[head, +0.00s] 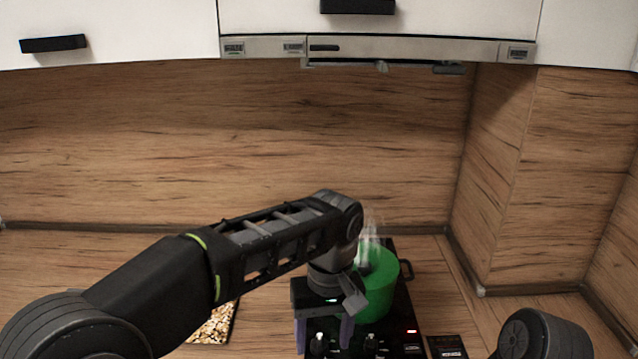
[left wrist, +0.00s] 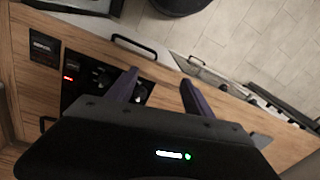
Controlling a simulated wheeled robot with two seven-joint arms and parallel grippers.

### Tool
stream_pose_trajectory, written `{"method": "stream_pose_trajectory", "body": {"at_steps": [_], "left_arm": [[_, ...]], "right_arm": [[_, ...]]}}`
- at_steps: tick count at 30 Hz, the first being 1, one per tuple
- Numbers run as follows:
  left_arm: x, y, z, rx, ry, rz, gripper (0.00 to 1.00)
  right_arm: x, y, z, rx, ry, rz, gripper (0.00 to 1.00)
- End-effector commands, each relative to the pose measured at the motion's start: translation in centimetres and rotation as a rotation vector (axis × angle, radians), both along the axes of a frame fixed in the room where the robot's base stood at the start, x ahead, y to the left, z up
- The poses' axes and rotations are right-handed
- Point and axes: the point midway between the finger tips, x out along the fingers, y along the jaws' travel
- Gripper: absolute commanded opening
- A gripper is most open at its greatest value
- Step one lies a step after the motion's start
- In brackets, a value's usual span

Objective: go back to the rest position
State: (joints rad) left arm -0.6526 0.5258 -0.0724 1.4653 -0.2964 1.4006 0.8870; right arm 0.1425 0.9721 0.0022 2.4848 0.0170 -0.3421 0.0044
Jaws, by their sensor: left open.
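My left gripper (head: 324,342) hangs fingers-down over the front of the black hob (head: 402,318), in front of a green pot (head: 382,290). In the left wrist view its two purple fingers (left wrist: 157,84) stand apart with nothing between them. The arm reaches in from the left and hides part of the pot and hob. My right gripper is out of view; only a rounded dark part of my right arm shows at the lower right.
The pot stands on the hob with pale steam above it. A speckled board (head: 213,325) lies on the counter under my left arm. Hob knobs (head: 370,342) are close to the fingers. A range hood (head: 400,50) and white cabinets (head: 110,25) hang above. The counter's back left is clear.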

Motion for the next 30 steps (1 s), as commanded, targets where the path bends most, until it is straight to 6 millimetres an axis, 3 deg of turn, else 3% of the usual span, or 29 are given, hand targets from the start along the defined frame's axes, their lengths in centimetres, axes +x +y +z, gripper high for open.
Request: {"method": "stream_pose_trajectory", "body": {"at_steps": [2,11,17,23,26,30], "left_arm": [[0.0,0.1,-0.4,0.000,0.002,-0.001,0.60],[0.6,0.2,-6.0,-0.043,0.023,-0.040,0.60],[0.7,0.6,-12.1,-0.092,0.042,-0.076,0.60],[-0.3,1.7,-21.4,-0.175,0.063,-0.112,0.60],[-2.1,2.6,-28.1,-0.239,0.072,-0.128,0.60],[-7.1,4.5,-38.7,-0.346,0.056,-0.122,0.60]], "right_arm": [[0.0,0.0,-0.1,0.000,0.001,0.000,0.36],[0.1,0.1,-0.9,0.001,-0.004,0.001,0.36],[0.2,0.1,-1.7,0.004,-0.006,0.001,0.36],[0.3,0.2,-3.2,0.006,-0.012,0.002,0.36],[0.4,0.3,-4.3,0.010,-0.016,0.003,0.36],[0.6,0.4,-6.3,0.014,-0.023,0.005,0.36]]}}
